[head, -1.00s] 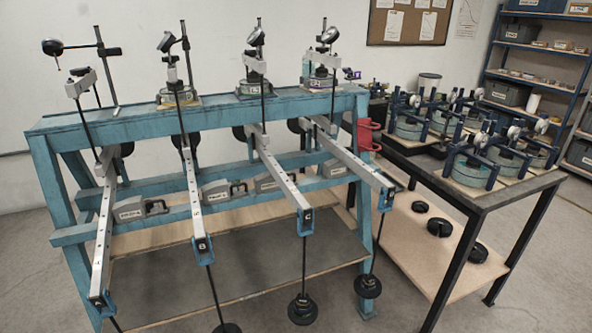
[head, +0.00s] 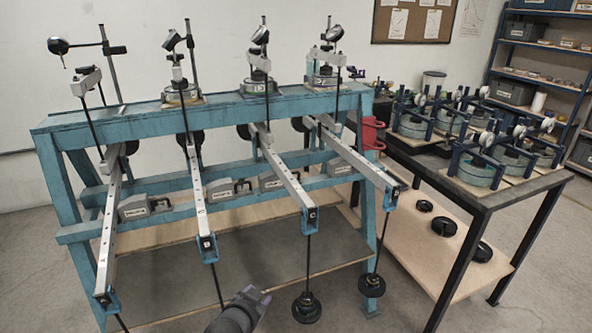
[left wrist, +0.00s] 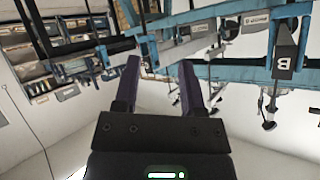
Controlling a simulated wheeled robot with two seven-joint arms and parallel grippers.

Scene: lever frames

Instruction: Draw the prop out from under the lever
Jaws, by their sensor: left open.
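Grey props with loop handles sit on the teal frame's lower rail: a front left one (head: 145,204), one beside it (head: 228,188), one further right (head: 282,178) and one at the right (head: 341,167). Long silver levers run above or beside them, including the left lever (head: 109,232), lever B (head: 199,200) and lever C (head: 283,172). My left gripper (head: 262,297) is low in front of the frame, right of lever B's end, apart from every prop. The left wrist view shows its dark fingers (left wrist: 160,62) parted and empty, with end block B (left wrist: 283,62) at the right. My right gripper is out of view.
Hanging rods with black weights (head: 306,307) stand close to my left gripper. A dark side table (head: 480,195) with several round devices is at the right, with loose black weights on its lower shelf. The frame's lower board (head: 260,262) is mostly bare.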

